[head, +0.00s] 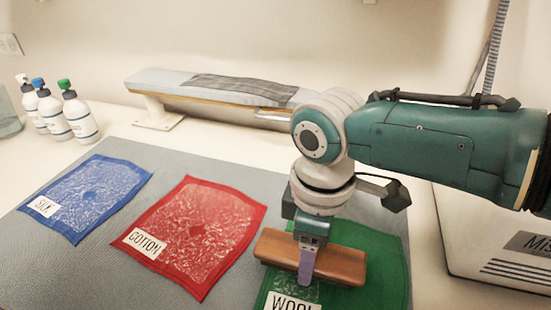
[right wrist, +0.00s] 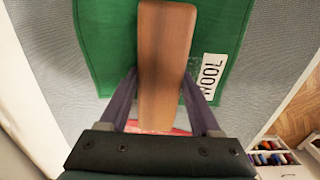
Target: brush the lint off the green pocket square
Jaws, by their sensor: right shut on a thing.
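The green pocket square (head: 385,262) lies on the grey mat at the right, with a white WOOL label (head: 290,302). My right gripper (head: 307,268) is shut on a brown wooden brush (head: 341,263), which lies across the green square. The right wrist view shows the brush (right wrist: 166,50) between the two fingers, over the green square (right wrist: 105,45). Whitish lint shows on the green near the label; the arm and brush hide much of the square. I cannot tell whether the bristles touch the cloth. My left gripper is not in view.
A red COTTON square (head: 210,222) and a blue SILK square (head: 100,190), both with white lint, lie left on the grey mat (head: 150,275). Several pump bottles (head: 78,115) stand at the back left. A sleeve board (head: 160,82) stands behind. A white bin (head: 475,240) is at right.

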